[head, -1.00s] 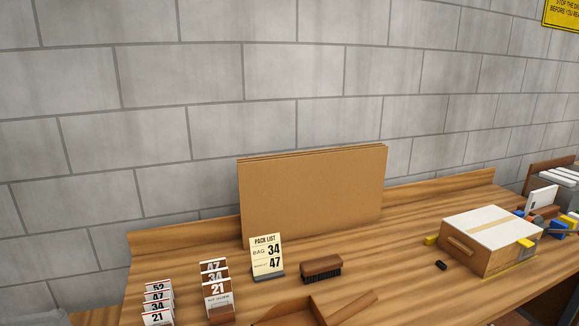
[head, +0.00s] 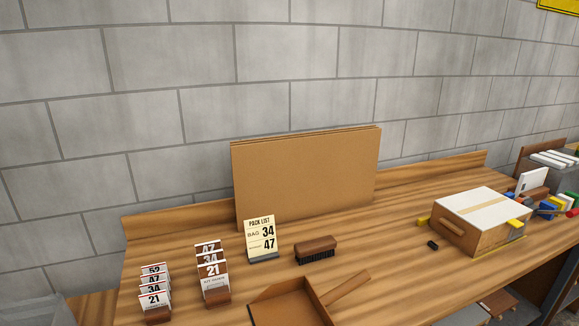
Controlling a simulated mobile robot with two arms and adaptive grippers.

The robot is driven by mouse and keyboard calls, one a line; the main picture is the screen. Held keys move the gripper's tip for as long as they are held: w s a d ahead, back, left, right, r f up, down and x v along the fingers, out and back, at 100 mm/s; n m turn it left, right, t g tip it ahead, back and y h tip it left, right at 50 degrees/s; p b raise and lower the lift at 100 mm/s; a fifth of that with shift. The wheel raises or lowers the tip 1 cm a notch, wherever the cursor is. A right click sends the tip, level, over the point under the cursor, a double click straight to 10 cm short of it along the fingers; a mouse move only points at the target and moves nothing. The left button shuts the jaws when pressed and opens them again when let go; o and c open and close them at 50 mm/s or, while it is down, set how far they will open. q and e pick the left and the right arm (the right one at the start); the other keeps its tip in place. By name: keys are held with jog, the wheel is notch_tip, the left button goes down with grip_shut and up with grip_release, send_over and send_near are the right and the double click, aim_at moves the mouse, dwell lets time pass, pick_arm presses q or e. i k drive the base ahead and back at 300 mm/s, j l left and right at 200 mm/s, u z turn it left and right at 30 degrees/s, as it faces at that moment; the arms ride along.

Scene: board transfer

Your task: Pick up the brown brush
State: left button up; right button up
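The brown brush (head: 316,246) lies on the wooden bench (head: 400,275) with its dark bristles down. It sits just right of the pack list card (head: 260,238) and behind a brown open tray or dustpan (head: 285,303) with a wooden handle. Nothing touches the brush from above. Neither of my grippers shows in the head view.
Cardboard sheets (head: 305,180) lean at the back wall. Numbered card stands (head: 213,275) and (head: 155,297) are at the left. A wooden box with a white top (head: 482,213) stands at the right, with coloured pieces (head: 553,207) beyond it. Bench between brush and box is mostly clear.

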aim_at(322, 247)
jog(key=i+l+u, duration=0.15)
jog(key=l+u, duration=0.6)
jog(key=l, duration=0.25)
jog(key=i+l+u, duration=0.1)
jog(key=l+u, duration=0.3)
jog(key=l, duration=0.15)
